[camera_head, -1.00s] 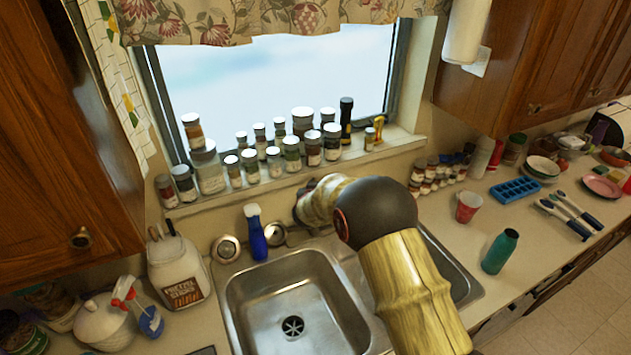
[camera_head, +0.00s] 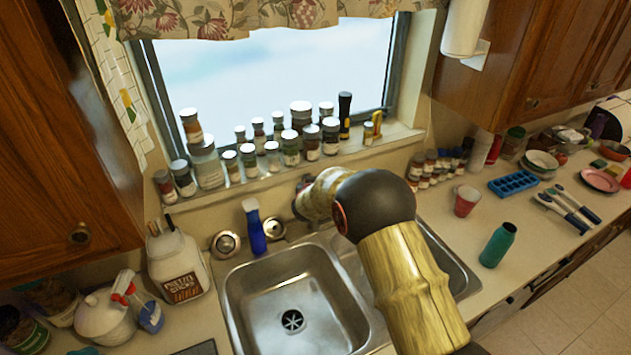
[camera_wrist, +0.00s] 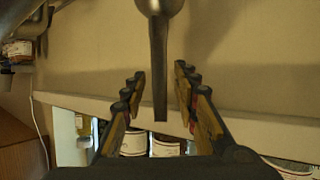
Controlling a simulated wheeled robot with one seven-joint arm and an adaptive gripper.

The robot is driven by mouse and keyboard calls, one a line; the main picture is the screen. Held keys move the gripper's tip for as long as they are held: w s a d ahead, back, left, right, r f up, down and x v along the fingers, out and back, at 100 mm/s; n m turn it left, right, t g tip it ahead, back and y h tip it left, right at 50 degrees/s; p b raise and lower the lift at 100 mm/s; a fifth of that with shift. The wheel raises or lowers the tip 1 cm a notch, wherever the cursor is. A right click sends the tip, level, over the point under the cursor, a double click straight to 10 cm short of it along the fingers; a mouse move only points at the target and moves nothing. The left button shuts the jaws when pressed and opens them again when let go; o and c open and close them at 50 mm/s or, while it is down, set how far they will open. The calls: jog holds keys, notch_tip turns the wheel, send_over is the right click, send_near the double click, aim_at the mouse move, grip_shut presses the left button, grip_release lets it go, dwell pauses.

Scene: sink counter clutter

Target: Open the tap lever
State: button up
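The metal tap lever (camera_wrist: 159,60) shows in the wrist view as a slim bar coming from a rounded body at the top edge. It lies between the two fingers of my gripper (camera_wrist: 160,76) in the picture. The fingers are apart, with a visible gap on each side of the lever. I cannot tell how deep the lever sits between them. In the head view, my arm hides the tap and nearly all of the gripper behind the sink (camera_head: 255,335).
Several spice jars (camera_head: 290,148) line the window sill behind the sink. A blue bottle (camera_head: 256,232) stands at the sink's back edge. A red cup (camera_head: 466,200) and a teal bottle (camera_head: 497,245) stand on the right counter. A white jug (camera_head: 178,265) stands at left.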

jog(key=shift+s, duration=0.1)
jog(key=v, duration=1.2)
jog(key=shift+f, duration=0.1)
